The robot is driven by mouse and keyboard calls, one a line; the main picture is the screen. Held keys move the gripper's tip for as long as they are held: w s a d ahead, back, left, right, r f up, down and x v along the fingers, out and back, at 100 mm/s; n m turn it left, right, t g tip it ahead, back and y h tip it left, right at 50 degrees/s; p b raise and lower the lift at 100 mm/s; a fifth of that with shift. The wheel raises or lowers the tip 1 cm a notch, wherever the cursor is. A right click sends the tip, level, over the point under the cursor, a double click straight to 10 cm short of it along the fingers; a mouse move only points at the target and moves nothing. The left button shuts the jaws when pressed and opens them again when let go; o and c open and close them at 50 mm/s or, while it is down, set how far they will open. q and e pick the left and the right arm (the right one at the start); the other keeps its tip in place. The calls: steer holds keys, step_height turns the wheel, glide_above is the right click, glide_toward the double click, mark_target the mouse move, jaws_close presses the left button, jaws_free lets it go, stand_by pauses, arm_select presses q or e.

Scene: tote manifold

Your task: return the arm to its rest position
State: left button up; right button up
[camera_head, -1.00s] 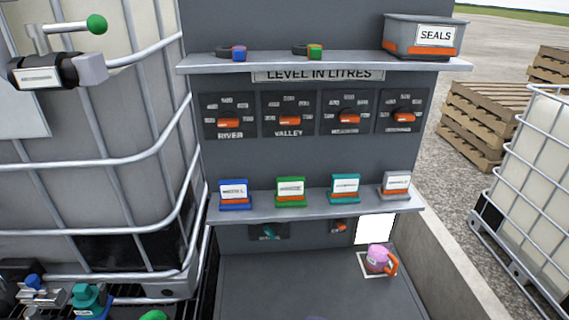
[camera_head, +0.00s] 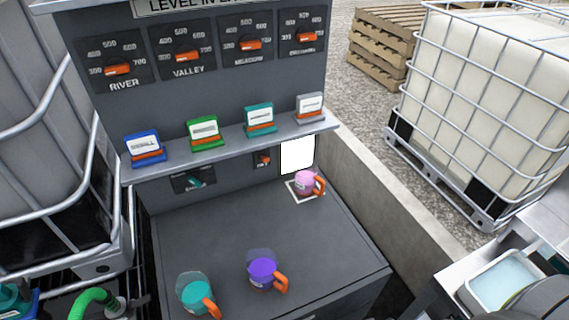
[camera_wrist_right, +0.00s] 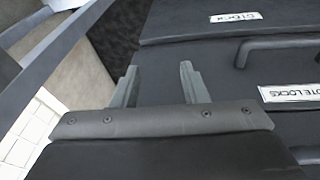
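My right gripper (camera_wrist_right: 160,72) shows in the right wrist view with its two fingers apart and nothing between them. It is in front of dark drawer fronts (camera_wrist_right: 200,48) with white labels and a dark handle (camera_wrist_right: 285,46). Whether the fingers touch the drawers cannot be told. My left gripper is in neither view. In the head view, neither gripper can be made out; a dark rounded shape is cut off at the lower right corner.
A teal jug (camera_head: 197,296), a purple jug (camera_head: 263,272) and a pink jug (camera_head: 306,184) stand on the dark bench top (camera_head: 225,225). A concrete wall (camera_head: 375,205) runs along its right. A tray of pale liquid (camera_head: 497,283) is at lower right. Caged totes (camera_head: 490,95) stand both sides.

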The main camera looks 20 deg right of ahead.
steer(key=s+f+b, duration=0.1)
steer(key=s+f, duration=0.7)
steer(key=f, duration=0.2)
steer(key=s+a+f+g+b, duration=0.1)
steer(key=s+f, duration=0.6)
steer(key=f, duration=0.3)
steer(key=shift+s+a, duration=0.2)
steer(key=shift+s, duration=0.15)
